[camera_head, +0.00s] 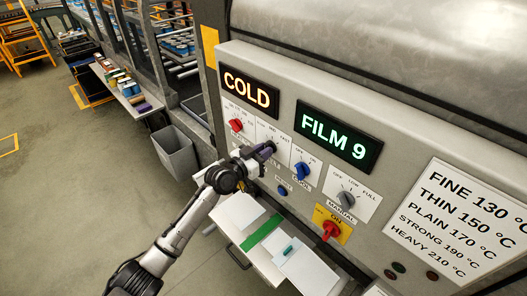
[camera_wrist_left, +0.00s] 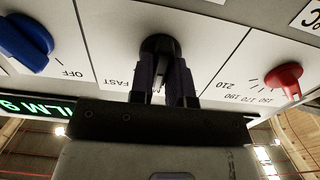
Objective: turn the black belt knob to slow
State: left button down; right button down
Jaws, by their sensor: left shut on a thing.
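The black belt knob (camera_head: 270,146) is on the white dial plate between the red knob (camera_head: 236,125) and the blue knob (camera_head: 301,169). In the left wrist view the black knob (camera_wrist_left: 160,44) shows between my fingertips, with the word FAST printed on its plate beside it. My left gripper (camera_head: 262,151) reaches the panel from the left. In the left wrist view my left gripper (camera_wrist_left: 163,72) is shut on the knob, a dark finger on each side. The fingers hide much of the knob and plate, so I cannot tell its exact setting. My right gripper is out of view.
The displays read COLD (camera_head: 250,91) and FILM 9 (camera_head: 338,137). A grey knob (camera_head: 346,199) and a red switch on a yellow plate (camera_head: 330,230) sit to the right. Below is a shelf with papers (camera_head: 240,217). A grey bin (camera_head: 175,152) stands left; the floor there is open.

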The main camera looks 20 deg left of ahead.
pick_arm(q)
jog(key=shift+n, duration=0.3)
jog(key=shift+a+n, duration=0.1)
jog(key=shift+n, duration=3.4)
jog(key=c, duration=1.1)
grip_release()
